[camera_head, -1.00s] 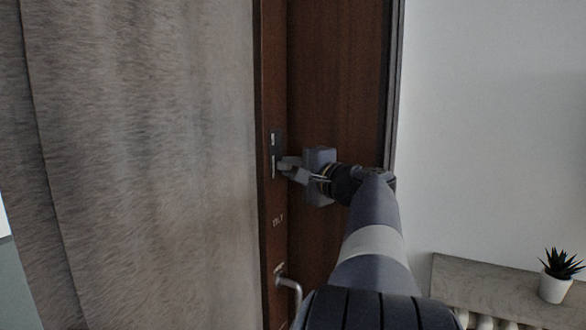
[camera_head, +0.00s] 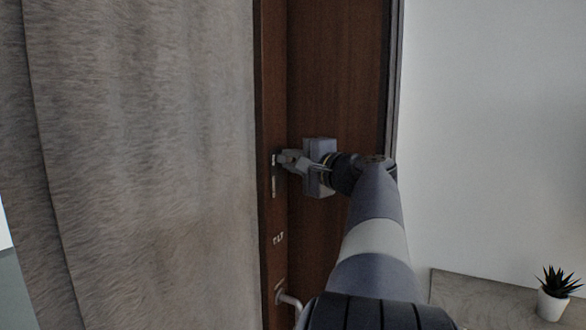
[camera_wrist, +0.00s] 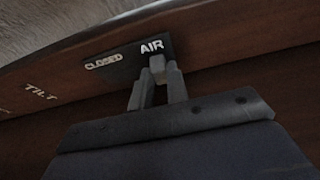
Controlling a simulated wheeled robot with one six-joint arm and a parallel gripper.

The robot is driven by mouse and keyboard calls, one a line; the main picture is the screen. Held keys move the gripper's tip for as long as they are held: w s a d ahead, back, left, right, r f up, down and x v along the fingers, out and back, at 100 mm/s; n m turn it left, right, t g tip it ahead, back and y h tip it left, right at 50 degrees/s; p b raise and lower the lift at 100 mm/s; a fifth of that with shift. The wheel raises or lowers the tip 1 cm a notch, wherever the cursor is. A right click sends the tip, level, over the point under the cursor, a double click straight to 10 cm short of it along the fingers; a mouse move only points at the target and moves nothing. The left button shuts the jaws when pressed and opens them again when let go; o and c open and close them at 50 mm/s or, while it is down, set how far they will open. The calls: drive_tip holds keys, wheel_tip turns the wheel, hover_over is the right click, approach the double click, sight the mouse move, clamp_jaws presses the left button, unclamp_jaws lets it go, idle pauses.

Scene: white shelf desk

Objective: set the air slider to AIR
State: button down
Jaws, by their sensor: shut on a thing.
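The air slider is a narrow dark plate (camera_head: 274,182) on the brown wooden frame, left of my gripper in the head view. In the wrist view the plate (camera_wrist: 127,59) carries the white words CLOSED (camera_wrist: 103,62) and AIR (camera_wrist: 152,46). My gripper (camera_head: 280,159) is at the upper end of the plate. In the wrist view my gripper (camera_wrist: 159,72) is shut on a small grey knob (camera_wrist: 157,63), right beside the word AIR. The knob is partly hidden by the fingers, and in the head view they cover it.
The word TILT (camera_head: 278,238) and a metal handle (camera_head: 289,299) are lower on the wooden frame. A grey curtain (camera_head: 150,150) hangs close on the left. A potted plant (camera_head: 553,303) stands on a shelf (camera_head: 480,292) at the lower right.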

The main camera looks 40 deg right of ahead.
drive_tip(key=shift+r, duration=0.3)
drive_tip(key=c, duration=1.8)
unclamp_jaws()
drive_tip(key=o, duration=0.4)
drive_tip(key=shift+f, duration=0.1)
drive_tip(key=shift+o, duration=0.2)
drive_tip(key=s+b, duration=0.3)
drive_tip(key=s, duration=0.7)
drive_tip(key=shift+s, duration=0.4)
drive_tip(key=shift+w, duration=0.1)
